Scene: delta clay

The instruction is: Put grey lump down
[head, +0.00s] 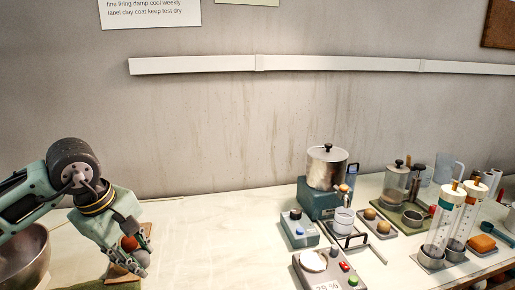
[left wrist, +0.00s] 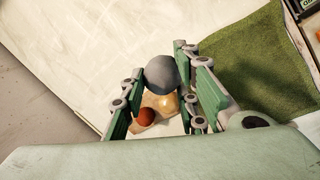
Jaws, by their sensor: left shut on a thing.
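The grey lump (left wrist: 162,72) is a smooth round ball between the fingers of my left gripper (left wrist: 160,82) in the left wrist view. My left gripper is shut on it, above a small wooden board (left wrist: 160,104). A reddish-brown ball (left wrist: 146,116) is at the board beside the grey lump. In the head view my left gripper (head: 138,262) points down at the lower left. The reddish-brown ball (head: 129,243) shows between its links there, and the board (head: 145,232) is partly hidden behind it. Whether the grey lump touches the board is unclear. My right gripper is out of view.
A green mat (left wrist: 250,55) lies beside the board. A metal bowl (head: 22,252) stands at the far left. A scale (head: 325,272), a pot on a teal base (head: 326,165), and several jars and cylinders crowd the right. The table's middle (head: 220,235) is clear.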

